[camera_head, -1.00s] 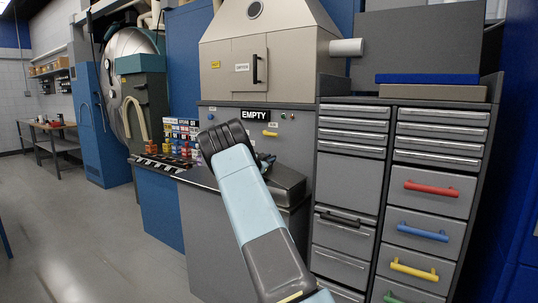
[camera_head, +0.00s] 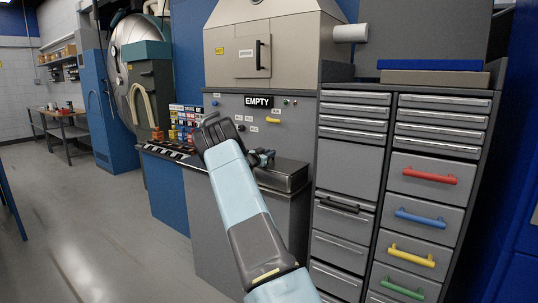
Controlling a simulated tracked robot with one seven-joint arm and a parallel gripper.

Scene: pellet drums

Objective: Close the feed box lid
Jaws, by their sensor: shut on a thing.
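A low dark grey metal box (camera_head: 284,177), which looks like the feed box, sits at the right end of the grey counter. Its lid (camera_head: 286,166) appears as the flat top; I cannot tell how far it is from closed. My gripper (camera_head: 264,158) is small and dark, just beyond my forearm at the box's back left edge. It is shut on what appears to be the lid's edge. The fingertips and the exact point of contact are too small and partly hidden to make out.
A grey panel with an EMPTY sign (camera_head: 258,102) and a yellow handle (camera_head: 273,121) stands behind the counter. A drawer cabinet with coloured handles (camera_head: 430,176) stands close on the right. Small coloured items (camera_head: 184,122) stand at left. The floor at left is clear.

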